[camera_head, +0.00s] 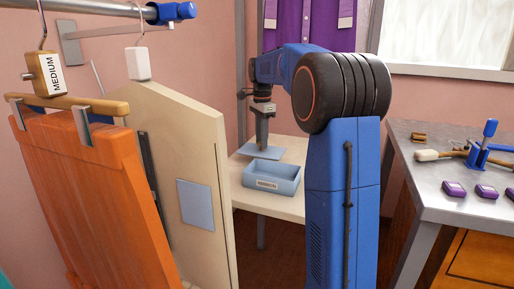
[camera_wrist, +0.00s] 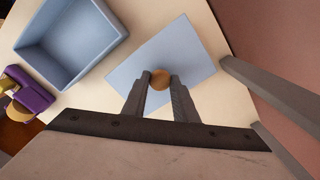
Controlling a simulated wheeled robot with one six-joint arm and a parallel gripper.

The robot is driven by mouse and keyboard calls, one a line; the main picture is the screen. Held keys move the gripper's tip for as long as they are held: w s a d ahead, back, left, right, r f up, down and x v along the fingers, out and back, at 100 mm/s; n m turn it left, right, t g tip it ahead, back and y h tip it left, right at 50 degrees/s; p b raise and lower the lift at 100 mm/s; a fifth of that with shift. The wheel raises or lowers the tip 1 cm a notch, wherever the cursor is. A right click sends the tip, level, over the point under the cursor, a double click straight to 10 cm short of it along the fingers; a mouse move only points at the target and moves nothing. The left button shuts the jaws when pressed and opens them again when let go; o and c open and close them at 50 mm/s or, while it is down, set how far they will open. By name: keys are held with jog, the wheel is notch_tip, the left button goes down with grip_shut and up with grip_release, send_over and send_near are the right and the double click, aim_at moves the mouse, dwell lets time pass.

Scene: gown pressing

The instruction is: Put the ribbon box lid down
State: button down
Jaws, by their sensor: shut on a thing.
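The ribbon box lid (camera_head: 274,153) is a flat light-blue plate with a round brown knob (camera_wrist: 161,79). My gripper (camera_head: 262,147) is shut on the knob from above, and in the wrist view both fingers (camera_wrist: 160,84) flank it. The lid is beside the ribbon box, over the pale table; I cannot tell whether it touches the tabletop. The light-blue ribbon box (camera_head: 287,188), labelled RIBBON, stands open on the table in front of the lid. It also shows in the wrist view (camera_wrist: 97,66), empty as far as I see.
The pale table (camera_head: 250,202) has little bare room around box and lid. A grey post (camera_wrist: 265,88) stands close to the lid in the wrist view. An orange gown (camera_head: 95,190) and pale board (camera_head: 190,140) stand left; a metal bench (camera_head: 430,190) is right.

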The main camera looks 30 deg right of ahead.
aim_at(257, 149)
jog(key=shift+w+a, duration=0.6)
jog(key=shift+w, duration=0.15)
jog(key=shift+f, duration=1.75)
jog(key=shift+f, duration=0.1)
jog(key=c, duration=1.4)
grip_release()
notch_tip(257, 149, up, 12)
